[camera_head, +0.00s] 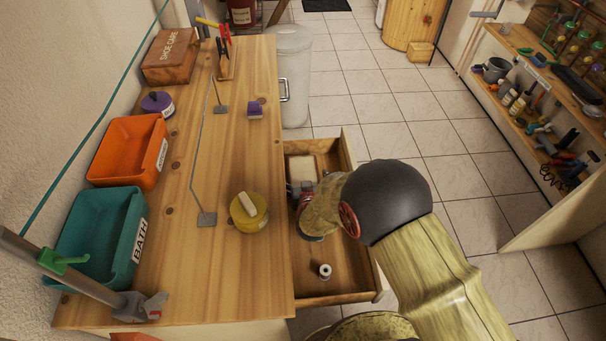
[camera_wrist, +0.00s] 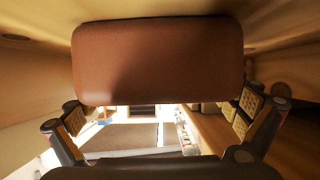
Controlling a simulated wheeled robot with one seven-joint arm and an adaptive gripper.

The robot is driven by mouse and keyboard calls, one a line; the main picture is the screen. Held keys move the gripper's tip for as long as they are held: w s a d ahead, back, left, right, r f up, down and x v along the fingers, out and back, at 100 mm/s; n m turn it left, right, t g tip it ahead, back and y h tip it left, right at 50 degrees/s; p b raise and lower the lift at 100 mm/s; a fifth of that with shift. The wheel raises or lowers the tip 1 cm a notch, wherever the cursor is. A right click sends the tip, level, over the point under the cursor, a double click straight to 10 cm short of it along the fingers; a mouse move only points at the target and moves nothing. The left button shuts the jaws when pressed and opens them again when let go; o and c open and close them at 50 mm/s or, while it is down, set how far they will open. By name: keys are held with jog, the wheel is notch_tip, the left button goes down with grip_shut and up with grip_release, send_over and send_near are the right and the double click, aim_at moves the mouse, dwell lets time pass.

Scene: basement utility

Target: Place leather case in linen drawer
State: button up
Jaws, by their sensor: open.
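The open wooden drawer (camera_head: 345,272) sticks out from the right side of the wooden counter. My arm reaches down into it, and my gripper is mostly hidden behind my arm in the head view. In the wrist view, a brown leather case (camera_wrist: 157,62) fills the upper middle, very close to the camera, with wooden walls around it. My gripper (camera_wrist: 160,112) is open, its fingers apart at the left and right below the case's lower corners. I see no clear finger contact with the case. I cannot make out the case clearly in the head view.
The drawer also holds a pale block (camera_head: 302,168) at its far end and a small spool (camera_head: 324,271) near its front.

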aim_at(303, 176)
jog(key=shift+r, duration=0.2)
jog(key=p+v, duration=0.2)
jog(key=v, duration=0.4)
jog(key=shift+p, duration=0.3)
jog(key=s+p, duration=0.2)
jog(key=s, duration=0.7)
jog(key=shift+s+f, duration=0.15)
jog(key=shift+s, duration=0.85)
jog(key=shift+f, duration=0.1)
